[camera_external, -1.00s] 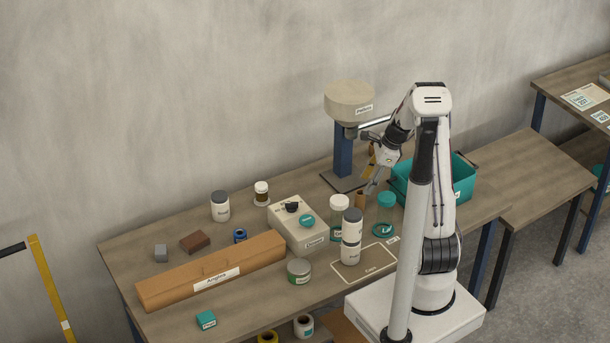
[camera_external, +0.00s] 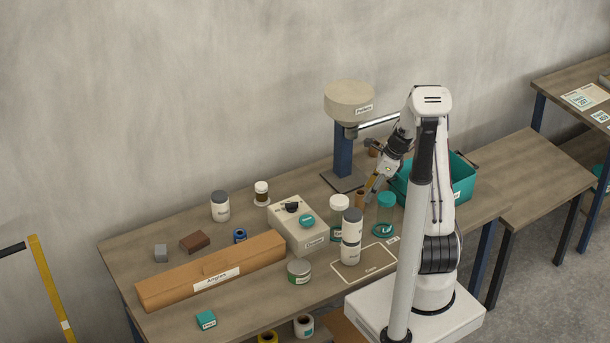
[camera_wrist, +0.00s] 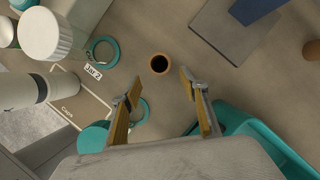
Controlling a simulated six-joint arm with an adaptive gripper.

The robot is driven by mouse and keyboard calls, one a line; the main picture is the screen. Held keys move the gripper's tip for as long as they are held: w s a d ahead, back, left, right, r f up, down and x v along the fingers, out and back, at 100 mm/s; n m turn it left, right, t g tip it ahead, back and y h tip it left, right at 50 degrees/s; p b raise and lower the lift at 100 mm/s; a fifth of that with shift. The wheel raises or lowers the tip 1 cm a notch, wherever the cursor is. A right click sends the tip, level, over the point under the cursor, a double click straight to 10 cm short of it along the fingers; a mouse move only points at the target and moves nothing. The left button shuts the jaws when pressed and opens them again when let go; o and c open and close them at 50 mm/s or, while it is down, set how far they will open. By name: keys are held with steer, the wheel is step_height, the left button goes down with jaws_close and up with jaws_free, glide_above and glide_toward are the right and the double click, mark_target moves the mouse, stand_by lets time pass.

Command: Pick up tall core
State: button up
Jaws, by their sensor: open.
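A brown cardboard core (camera_external: 360,199) stands upright on the table, just left of my gripper (camera_external: 371,190). In the wrist view I look down into the dark open top of this core (camera_wrist: 160,63), a little beyond the fingertips and roughly centred between them. My gripper (camera_wrist: 158,87) is open and empty, with its yellow-lined fingers apart. A second brown core (camera_wrist: 312,52) is cut off at the right edge of the wrist view; in the external view a brown piece (camera_external: 374,150) shows partly behind my arm. The views do not make their heights easy to compare.
A teal bin (camera_external: 463,184) stands right of my gripper. A blue post stand (camera_external: 343,150) is behind it.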

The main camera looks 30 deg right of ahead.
mark_target(360, 200)
steer(key=shift+w+a+f, duration=0.2)
steer(key=shift+f, duration=0.4)
steer(key=shift+w+x, duration=0.2)
steer(key=shift+x, duration=0.7)
steer(key=shift+w+x, duration=0.2)
steer(key=shift+x, duration=0.65)
steer(key=shift+w+a+f, duration=0.2)
steer(key=shift+a+f, duration=0.2)
steer(key=shift+f, duration=0.25)
steer(key=c, duration=0.9)
